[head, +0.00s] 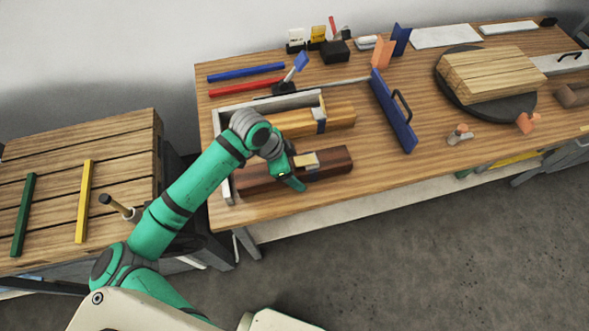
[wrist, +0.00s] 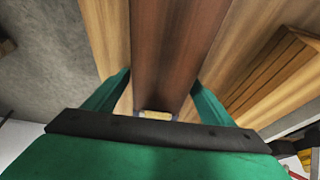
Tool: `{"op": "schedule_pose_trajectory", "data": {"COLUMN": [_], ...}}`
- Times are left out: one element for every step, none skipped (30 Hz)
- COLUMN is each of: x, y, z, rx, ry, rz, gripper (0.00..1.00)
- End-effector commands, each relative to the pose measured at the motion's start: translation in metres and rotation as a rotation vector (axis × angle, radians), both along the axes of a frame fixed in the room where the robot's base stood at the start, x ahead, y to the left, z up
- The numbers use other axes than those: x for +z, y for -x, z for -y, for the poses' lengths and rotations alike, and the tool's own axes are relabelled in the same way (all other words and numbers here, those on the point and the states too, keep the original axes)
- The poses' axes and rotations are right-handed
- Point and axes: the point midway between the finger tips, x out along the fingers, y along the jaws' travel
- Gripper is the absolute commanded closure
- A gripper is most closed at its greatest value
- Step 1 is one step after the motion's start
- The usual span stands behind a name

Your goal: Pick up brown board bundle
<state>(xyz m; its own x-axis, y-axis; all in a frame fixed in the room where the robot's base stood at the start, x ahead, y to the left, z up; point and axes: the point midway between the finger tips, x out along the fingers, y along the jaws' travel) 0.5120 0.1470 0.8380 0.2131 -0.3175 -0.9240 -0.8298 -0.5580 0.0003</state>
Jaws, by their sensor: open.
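The brown board bundle (head: 333,162) lies on the wooden workbench near its front edge, with a pale band around its middle. My gripper (head: 290,177) is at the bundle and covers part of it in the head view. In the wrist view the brown bundle (wrist: 172,45) runs lengthwise between the two green fingers of my gripper (wrist: 160,84). The fingers are open, one on each side of it, with narrow gaps near the tips. How deep the fingers reach is hard to tell.
A blue panel with a handle (head: 394,112) stands to the right. A slatted wooden table (head: 55,200) is at left. Bare bench top lies right of the bundle.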

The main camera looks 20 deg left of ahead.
Motion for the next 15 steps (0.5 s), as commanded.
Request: {"op": "schedule_pose_trajectory", "data": {"x": [-0.0002,-0.0002,0.0000,0.0001,0.0001,0.0002,0.0001,0.0002,0.0002,0.0002,0.0003,0.0004,0.0004,0.0004,0.0014], "y": [-0.0001,0.0000,0.0000,0.0001,0.0001,0.0001,0.0001,0.0002,0.0002,0.0002,0.0002,0.0001,0.0001,0.0001,-0.0003], "z": [-0.0004,-0.0005,-0.0005,-0.0006,-0.0006,-0.0007,-0.0008,-0.0008,-0.0008,-0.0008,-0.0008,-0.0007,-0.0007,-0.0007,-0.0008], "rx": [0.000,0.000,0.000,0.000,0.001,0.001,0.001,0.001,0.001,0.001,0.001,0.001,0.001,0.001,0.001], "ry": [-0.001,-0.001,-0.001,-0.001,0.000,0.000,0.000,0.000,0.000,0.000,0.000,0.000,0.000,0.000,0.000], "rz": [0.001,0.001,0.001,0.001,0.000,0.000,0.000,0.000,0.000,0.000,0.000,0.000,0.000,0.000,0.003], "gripper": [0.23,0.23,0.23,0.23,0.23,0.33,0.40,0.47,0.57,0.64,0.71,0.81,0.88,0.95,1.00]}}
